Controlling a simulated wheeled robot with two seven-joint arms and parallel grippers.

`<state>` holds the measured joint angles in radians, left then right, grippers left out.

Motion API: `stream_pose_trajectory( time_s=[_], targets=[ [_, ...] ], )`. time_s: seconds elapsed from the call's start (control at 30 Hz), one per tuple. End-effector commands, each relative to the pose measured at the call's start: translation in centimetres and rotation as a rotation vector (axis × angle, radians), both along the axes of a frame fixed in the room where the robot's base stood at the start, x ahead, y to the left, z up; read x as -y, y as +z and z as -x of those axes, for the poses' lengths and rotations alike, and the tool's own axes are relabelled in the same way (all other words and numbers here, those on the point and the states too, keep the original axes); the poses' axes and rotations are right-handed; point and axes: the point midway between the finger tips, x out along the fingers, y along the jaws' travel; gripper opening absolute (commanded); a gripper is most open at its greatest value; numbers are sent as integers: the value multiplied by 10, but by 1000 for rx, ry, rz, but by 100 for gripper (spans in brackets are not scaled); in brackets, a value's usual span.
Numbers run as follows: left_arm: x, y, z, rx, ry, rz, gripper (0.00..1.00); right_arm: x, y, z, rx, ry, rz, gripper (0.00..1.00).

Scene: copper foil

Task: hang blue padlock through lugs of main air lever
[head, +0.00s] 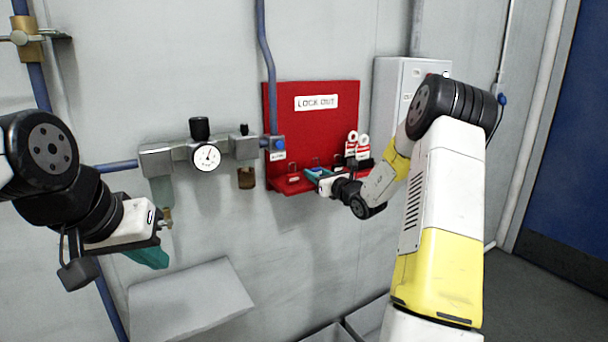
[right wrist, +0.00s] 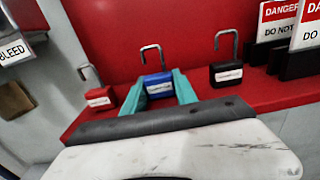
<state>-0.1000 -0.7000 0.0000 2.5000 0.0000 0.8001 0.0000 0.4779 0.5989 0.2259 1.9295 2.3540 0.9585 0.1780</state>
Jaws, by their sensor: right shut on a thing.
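The blue padlock (right wrist: 158,86) stands on the red lockout shelf with its shackle up and open at one side. My right gripper (head: 314,174) is at the shelf, and in the right wrist view its teal fingers (right wrist: 160,92) are shut on the padlock body from both sides. A brass valve with a lever (head: 27,38) sits on the blue pipe at the upper left. I cannot read a label or make out lugs on it. My left gripper (head: 150,256) is at the lower left by the wall; its finger gap does not show clearly.
A red padlock (right wrist: 100,96) and a black padlock (right wrist: 226,73) flank the blue one on the red shelf (right wrist: 265,95). Danger tags (right wrist: 275,25) stand at the right. A grey ledge (head: 190,300) is below.

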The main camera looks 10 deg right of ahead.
Motion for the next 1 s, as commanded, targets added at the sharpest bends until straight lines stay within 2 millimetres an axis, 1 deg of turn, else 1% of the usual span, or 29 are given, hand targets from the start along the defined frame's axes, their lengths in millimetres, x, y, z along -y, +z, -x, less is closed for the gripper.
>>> stream_pose_trajectory(
  time_s=[0.07,0.1,0.17,0.2,0.47,0.57,0.67,0.73,1.0],
  targets=[
    [0,0,0,0,0,0,0,0,-2,0,0,0,-1,0],
    [0,0,0,0,0,0,0,0,-2,0,-1,0,0,40],
    [0,0,0,0,0,0,0,0,-2,0,0,0,0,52],
    [0,0,0,0,0,0,0,0,-2,0,0,0,0,56],
    [0,0,0,0,0,0,0,0,-2,0,0,0,0,56],
    [0,0,0,0,0,0,0,0,2,0,1,0,0,56],
    [0,0,0,0,0,0,0,5,1,11,-1,-2,0,56],
    [0,0,0,0,0,0,0,9,1,23,-1,-3,0,56],
    [0,0,0,0,0,0,0,29,1,78,-1,-3,-1,56]
  ],
)
